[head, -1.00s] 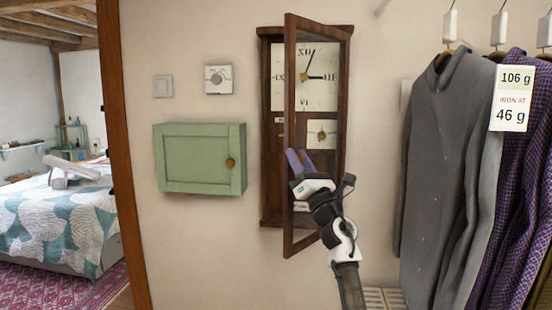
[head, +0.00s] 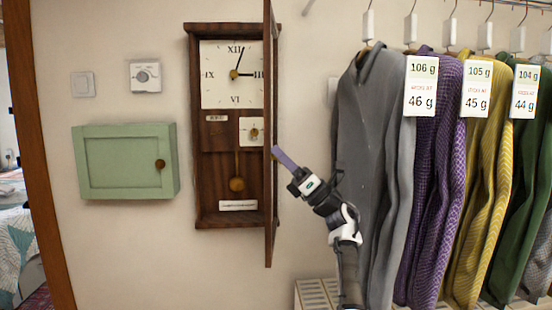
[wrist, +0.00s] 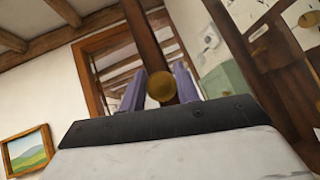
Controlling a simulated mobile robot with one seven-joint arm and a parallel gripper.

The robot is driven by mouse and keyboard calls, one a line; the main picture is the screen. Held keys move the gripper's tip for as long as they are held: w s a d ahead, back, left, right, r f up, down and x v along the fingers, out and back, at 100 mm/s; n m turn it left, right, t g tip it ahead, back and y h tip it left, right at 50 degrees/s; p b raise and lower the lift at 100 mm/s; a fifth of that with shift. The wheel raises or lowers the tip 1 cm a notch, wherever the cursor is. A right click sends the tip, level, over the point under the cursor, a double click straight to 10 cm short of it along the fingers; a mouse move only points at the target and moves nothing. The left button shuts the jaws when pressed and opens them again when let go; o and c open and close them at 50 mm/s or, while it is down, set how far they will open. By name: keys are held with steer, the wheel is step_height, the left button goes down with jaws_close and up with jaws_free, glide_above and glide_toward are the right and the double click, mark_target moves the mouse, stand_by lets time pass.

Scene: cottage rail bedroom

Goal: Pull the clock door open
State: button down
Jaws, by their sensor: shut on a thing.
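The wall clock (head: 210,170) is a tall dark wooden case with a white dial, a small lower dial and a brass pendulum. Its door (head: 269,215) stands well open, seen nearly edge-on at the case's right side and jutting toward me. My gripper (head: 277,151) is at the door's free edge, with its lilac fingers partly hidden behind the arm and door. In the wrist view, a round brass knob (wrist: 160,87) sits between the two fingers, in front of the door's wooden frame (wrist: 150,40). The gripper is shut on this knob.
A green wall cabinet (head: 125,162), a thermostat (head: 145,76) and a switch (head: 83,84) are left of the clock. Hanging garments, nearest a grey one (head: 370,150), stand close to the right of my arm. A slatted white unit (head: 315,293) is below them.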

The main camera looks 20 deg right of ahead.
steer(key=shift+d+r, duration=0.1)
steer(key=shift+d, duration=0.05)
steer(key=c, duration=1.1)
jaws_free()
steer(key=shift+o, duration=0.2)
step_height(320, 180, up, 20)
steer(key=shift+p, duration=0.35)
